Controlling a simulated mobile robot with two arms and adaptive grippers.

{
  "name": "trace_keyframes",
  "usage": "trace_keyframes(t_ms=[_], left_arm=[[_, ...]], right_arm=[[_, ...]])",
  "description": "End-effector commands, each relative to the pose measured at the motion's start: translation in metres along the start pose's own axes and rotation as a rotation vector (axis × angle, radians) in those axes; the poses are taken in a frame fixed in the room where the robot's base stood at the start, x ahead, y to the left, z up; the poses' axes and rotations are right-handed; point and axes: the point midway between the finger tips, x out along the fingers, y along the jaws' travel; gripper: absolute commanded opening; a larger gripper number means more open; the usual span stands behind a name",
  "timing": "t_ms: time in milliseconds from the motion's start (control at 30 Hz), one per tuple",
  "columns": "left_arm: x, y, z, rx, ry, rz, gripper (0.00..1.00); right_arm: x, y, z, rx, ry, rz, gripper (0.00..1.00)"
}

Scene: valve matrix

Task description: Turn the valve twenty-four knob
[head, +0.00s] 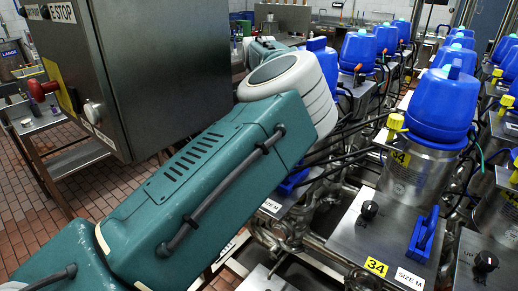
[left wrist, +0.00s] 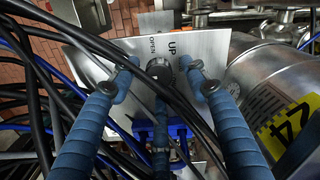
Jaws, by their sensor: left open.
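In the left wrist view, the black round knob (left wrist: 160,68) is on a metal plate (left wrist: 212,48) marked UP and OPEN. A yellow label reading 24 (left wrist: 288,128) is on the steel cylinder beside it. My left gripper (left wrist: 159,76) is open, its blue fingers spread on both sides of the knob, with another finger below it. I cannot tell whether any finger touches the knob. In the head view my teal left arm reaches in from the lower left and hides the gripper and this knob. My right gripper is in neither view.
Black cables (left wrist: 75,50) cross close to the fingers in the left wrist view. A blue handle (left wrist: 148,132) is below the knob. In the head view, valve 34 (head: 376,267) with its own knob (head: 369,210) stands at the right. A grey E-STOP cabinet (head: 150,70) stands left.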

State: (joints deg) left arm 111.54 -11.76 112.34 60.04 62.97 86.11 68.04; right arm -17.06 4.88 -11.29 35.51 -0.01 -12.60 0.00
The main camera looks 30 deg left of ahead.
Motion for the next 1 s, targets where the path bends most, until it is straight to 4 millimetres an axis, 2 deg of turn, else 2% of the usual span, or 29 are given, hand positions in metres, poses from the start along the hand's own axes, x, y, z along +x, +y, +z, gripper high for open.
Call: trace_keyframes(t_ms=[300, 500, 533, 767, 1000], left_arm=[[0.0032, 0.0003, -0.0001, 0.0, 0.0, 0.001, 0.44], [0.0028, 0.0001, -0.0003, 0.0, 0.001, 0.0, 0.04], [0.0027, 0.0001, -0.0004, 0.0, 0.001, 0.0, 0.02], [0.0028, -0.0003, -0.0009, 0.014, 0.001, -0.001, 0.02], [0.0037, -0.0002, -0.0016, 0.11, 0.002, -0.002, 0.02]], right_arm=[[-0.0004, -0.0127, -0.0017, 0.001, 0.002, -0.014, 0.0], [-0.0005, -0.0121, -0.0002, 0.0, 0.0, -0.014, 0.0], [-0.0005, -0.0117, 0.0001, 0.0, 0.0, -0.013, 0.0], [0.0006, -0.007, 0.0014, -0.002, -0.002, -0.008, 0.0], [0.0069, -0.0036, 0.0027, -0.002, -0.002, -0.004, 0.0]])
